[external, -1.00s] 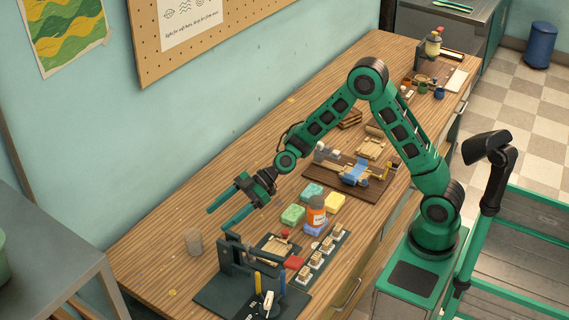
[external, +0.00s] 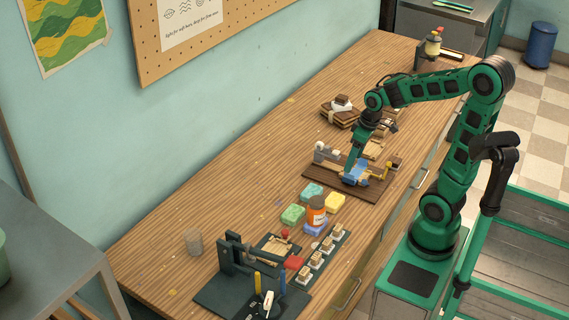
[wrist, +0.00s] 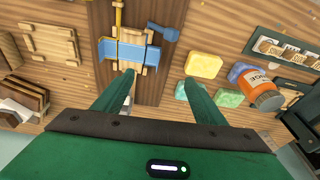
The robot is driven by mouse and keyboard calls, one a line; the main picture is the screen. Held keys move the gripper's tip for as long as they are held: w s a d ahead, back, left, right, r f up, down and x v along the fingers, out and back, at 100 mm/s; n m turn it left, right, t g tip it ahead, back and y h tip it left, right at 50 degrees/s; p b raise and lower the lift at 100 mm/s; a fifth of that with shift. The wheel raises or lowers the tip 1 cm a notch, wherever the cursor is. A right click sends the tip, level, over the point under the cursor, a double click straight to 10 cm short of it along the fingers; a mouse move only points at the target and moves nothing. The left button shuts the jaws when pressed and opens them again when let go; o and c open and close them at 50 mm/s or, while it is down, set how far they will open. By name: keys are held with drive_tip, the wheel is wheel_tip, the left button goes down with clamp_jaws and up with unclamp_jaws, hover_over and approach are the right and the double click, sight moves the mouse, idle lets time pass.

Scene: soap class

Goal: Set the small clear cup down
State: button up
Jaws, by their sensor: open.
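The small clear cup (external: 193,242) stands upright on the wooden bench at the lower left in the external view, apart from everything around it. My gripper (external: 352,178) is far from it, up the bench to the right, pointing down over a dark board that carries a blue-strapped wooden device. In the wrist view my gripper (wrist: 160,78) shows two green fingers spread apart, with nothing between them. The blue-strapped device (wrist: 130,52) lies just beyond the fingertips. The cup does not show in the wrist view.
Coloured soap bars (external: 293,214) and an orange jar (external: 316,208) sit between my gripper and the cup. A dark stand (external: 232,262) is right of the cup. Stacked brown bars (external: 340,115) lie behind my gripper. Bench left of the soaps is clear.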

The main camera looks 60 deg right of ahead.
drive_tip(key=s+d+m+g, duration=0.1)
drive_tip(key=s+d+m, duration=0.1)
drive_tip(key=s, duration=0.7)
drive_tip(key=s+d+r+m+g, duration=0.1)
drive_tip(key=s+d+m, duration=0.2)
drive_tip(key=s, duration=0.6)
drive_tip(key=shift+s+d+m+g, duration=0.2)
drive_tip(key=shift+m+g, duration=0.2)
drive_tip(key=shift+m, duration=0.7)
drive_tip(key=shift+r, duration=0.1)
